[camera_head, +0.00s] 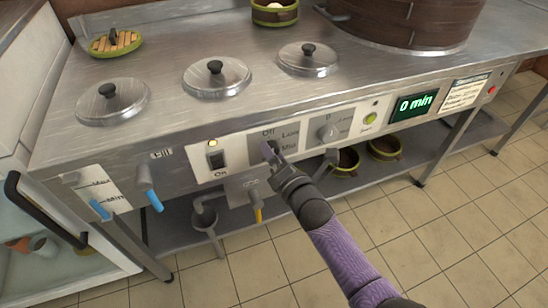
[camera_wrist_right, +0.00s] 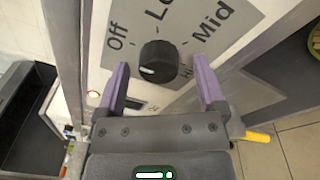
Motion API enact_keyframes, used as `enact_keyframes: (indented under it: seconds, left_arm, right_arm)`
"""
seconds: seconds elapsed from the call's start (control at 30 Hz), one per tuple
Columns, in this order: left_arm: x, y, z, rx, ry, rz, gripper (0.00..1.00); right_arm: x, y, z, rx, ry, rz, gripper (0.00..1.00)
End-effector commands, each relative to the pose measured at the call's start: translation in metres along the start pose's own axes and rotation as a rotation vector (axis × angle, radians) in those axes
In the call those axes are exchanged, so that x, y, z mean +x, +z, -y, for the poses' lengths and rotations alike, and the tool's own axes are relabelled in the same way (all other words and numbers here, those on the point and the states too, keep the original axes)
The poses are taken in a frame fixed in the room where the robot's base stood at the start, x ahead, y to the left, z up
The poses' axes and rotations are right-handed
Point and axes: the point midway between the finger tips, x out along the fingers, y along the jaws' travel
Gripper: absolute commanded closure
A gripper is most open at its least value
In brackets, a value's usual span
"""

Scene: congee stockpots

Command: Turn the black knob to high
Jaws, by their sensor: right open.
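The black knob (camera_wrist_right: 158,60) sits on a grey dial plate marked Off, Low and Mid in the right wrist view; a further label at its lower right is mostly hidden. A white mark shows on the knob's lower left side. In the head view my right gripper (camera_head: 271,158) is at the dial plate (camera_head: 290,136) and hides most of the knob. In the wrist view its two purple fingers (camera_wrist_right: 159,66) are open, one on each side of the knob, with gaps between. My left gripper is not in view.
A second, grey knob (camera_head: 327,132) is right of the dial, and a switch (camera_head: 216,158) is left of it. A green timer display (camera_head: 411,105) is further right. Lidded pots (camera_head: 215,78) are set in the steel counter. A yellow-handled valve (camera_head: 257,214) hangs below.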

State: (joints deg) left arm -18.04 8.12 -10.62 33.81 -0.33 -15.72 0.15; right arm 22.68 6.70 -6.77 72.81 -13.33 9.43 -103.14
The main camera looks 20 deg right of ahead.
Motion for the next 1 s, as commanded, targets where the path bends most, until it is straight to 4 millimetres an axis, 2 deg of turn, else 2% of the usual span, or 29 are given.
enact_keyframes:
  seconds: [0.17,0.2,0.6,1.0]
  left_arm:
    - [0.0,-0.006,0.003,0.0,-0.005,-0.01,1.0]
    - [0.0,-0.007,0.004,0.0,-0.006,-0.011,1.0]
    - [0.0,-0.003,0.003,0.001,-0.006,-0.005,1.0]
    - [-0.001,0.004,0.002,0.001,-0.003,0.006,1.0]
  right_arm:
    - [0.0,0.001,-0.001,0.0,0.0,0.0,0.11]
    - [0.0,0.001,-0.001,0.0,0.0,0.0,0.16]
    - [0.0,0.0,0.0,0.001,0.0,0.0,1.0]
    - [0.0,0.0,0.0,0.081,0.005,0.004,1.0]
